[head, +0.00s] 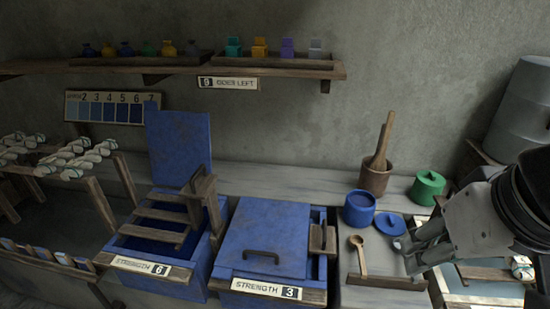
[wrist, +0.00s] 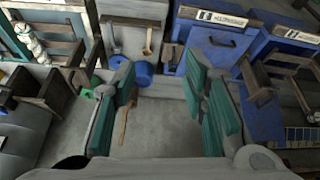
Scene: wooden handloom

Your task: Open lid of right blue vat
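The right blue vat (head: 223,285) stands at the front centre, labelled STRENGTH 3. Its blue lid (head: 270,225) lies flat and shut, with a dark bar handle (head: 261,256) near the front edge. In the wrist view the lid (wrist: 212,58) and handle (wrist: 222,41) show beyond my fingers, beside the right one. My gripper (head: 414,252) is right of the vat in the head view, apart from it, over the tray area. In the wrist view my gripper (wrist: 163,88) has its teal-padded fingers spread wide with nothing held between them.
The left blue vat (head: 192,284), labelled STRENGTH 6, has its lid (head: 178,145) raised upright. A blue pot (head: 359,210), a wooden spoon (head: 358,252), a mortar (head: 375,181) and a green pot (head: 427,188) stand near my gripper. A shelf (head: 170,68) runs along the wall.

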